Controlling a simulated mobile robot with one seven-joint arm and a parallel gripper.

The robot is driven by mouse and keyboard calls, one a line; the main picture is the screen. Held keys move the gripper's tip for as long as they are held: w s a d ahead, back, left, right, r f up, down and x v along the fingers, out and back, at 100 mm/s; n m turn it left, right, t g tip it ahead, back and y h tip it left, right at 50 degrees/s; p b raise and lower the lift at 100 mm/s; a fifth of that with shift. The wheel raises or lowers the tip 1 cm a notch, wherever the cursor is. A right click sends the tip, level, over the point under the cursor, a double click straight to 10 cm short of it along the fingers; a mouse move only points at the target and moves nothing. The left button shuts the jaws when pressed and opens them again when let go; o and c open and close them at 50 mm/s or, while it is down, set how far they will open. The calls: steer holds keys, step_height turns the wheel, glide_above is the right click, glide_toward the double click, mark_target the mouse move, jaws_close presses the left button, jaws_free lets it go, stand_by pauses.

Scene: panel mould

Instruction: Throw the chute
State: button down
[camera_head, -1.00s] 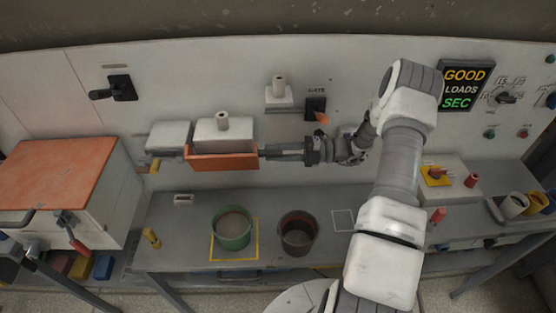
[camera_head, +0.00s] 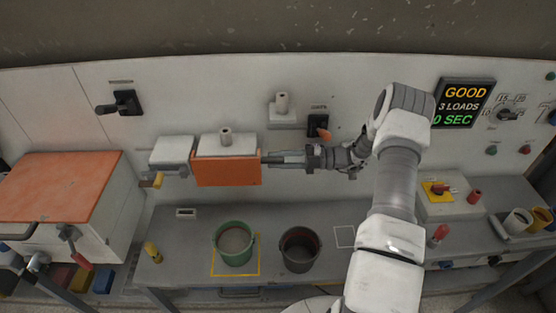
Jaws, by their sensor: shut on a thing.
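The chute appears to be the orange panel (camera_head: 226,170) on the front of a white wall box (camera_head: 226,146) with a small knob on top. The orange panel hangs down over the box's front. My gripper (camera_head: 268,159) is at the panel's right end and is shut there; the finger contact is too small to see clearly. A green bucket (camera_head: 217,236) stands on the bench below, inside a yellow square outline, with grey material in it. A dark bucket (camera_head: 300,265) with grey contents stands to its right.
The display (camera_head: 466,102) reads GOOD, 3 LOADS, 0 SEC. A lever marked GATE (camera_head: 318,126) is on the wall above my forearm. An orange-topped cabinet (camera_head: 60,190) stands left. Bench space by the white square outline is clear.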

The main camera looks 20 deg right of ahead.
steer(key=shift+w+d+r, duration=0.1)
steer(key=c, duration=0.7)
jaws_free()
